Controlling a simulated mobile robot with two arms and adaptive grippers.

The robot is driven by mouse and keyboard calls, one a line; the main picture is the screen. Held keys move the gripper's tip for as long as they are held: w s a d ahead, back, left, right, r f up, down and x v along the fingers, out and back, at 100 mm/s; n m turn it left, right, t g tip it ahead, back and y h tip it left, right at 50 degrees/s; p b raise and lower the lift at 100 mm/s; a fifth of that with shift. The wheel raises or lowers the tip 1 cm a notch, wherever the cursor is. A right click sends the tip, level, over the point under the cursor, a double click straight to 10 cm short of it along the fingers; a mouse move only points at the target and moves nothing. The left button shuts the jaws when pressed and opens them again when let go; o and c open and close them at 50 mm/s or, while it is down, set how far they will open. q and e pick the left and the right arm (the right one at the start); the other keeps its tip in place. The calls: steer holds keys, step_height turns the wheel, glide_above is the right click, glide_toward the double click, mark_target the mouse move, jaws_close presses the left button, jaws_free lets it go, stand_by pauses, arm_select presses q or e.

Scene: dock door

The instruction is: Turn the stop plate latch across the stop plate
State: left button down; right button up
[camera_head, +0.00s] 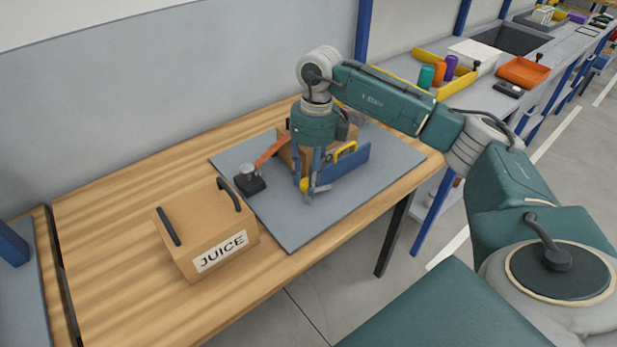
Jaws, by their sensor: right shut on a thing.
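The blue stop plate (346,167) stands on edge on the grey mat, with a yellow handle-like piece (346,151) at its top. My right gripper (307,187) points down at the left end of the stop plate. It is shut on a small yellow part there, which looks like the stop plate latch (305,185). The fingers cover most of that part, so its exact angle is hard to tell. A cardboard box (287,154) stands behind the gripper, partly hidden by it. My left gripper is out of view.
An orange arm (270,153) on a black block (250,184) reaches toward the box behind my gripper. A JUICE box (205,232) with black handles stands front left on the wooden table (110,238). The grey mat (292,232) is clear in front.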

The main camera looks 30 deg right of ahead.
steer(key=o, duration=1.1)
steer(key=shift+o, duration=0.2)
steer(key=shift+r+m, duration=0.1)
steer(key=shift+m, duration=0.2)
